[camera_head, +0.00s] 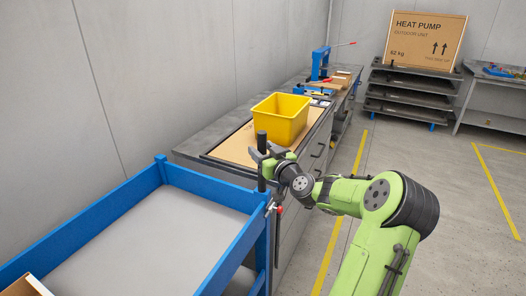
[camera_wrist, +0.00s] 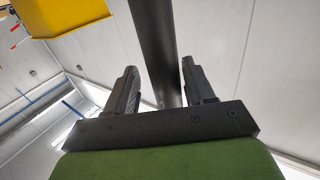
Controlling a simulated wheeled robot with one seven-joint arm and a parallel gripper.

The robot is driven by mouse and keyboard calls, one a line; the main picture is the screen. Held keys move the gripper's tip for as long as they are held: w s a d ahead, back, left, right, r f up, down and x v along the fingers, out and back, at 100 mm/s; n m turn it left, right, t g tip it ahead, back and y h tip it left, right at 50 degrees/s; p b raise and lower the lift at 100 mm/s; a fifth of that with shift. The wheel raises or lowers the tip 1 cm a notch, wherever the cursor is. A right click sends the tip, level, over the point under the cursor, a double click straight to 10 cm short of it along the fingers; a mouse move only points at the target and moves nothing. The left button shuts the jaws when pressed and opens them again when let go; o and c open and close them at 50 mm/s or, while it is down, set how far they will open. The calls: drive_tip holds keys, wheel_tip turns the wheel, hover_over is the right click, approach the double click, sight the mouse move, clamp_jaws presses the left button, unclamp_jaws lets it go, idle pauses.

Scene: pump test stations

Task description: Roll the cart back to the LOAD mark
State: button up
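The cart (camera_head: 214,250) is a blue frame with a grey deck at the lower left of the head view. My gripper (camera_head: 268,157) is at the upper part of this post. In the wrist view the dark post (camera_wrist: 158,50) passes between the two fingers of my gripper (camera_wrist: 160,85). The fingers are apart, with a clear gap on the left side of the post and little or none on the right. I see no LOAD mark lettering in either view.
A grey workbench (camera_head: 212,137) along the wall holds a yellow bin (camera_head: 281,119) and a blue press (camera_head: 320,62). A boxed heat pump (camera_head: 424,40) stands on a dark rack (camera_head: 402,92). Yellow floor lines (camera_head: 333,243) run beside the bench; the floor at right is clear.

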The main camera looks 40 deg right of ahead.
drive_tip(key=b+v, duration=0.1)
drive_tip(key=v, duration=1.4)
drive_tip(key=shift+s+b, duration=0.3)
drive_tip(key=shift+s, duration=0.1)
drive_tip(key=shift+a, duration=0.1)
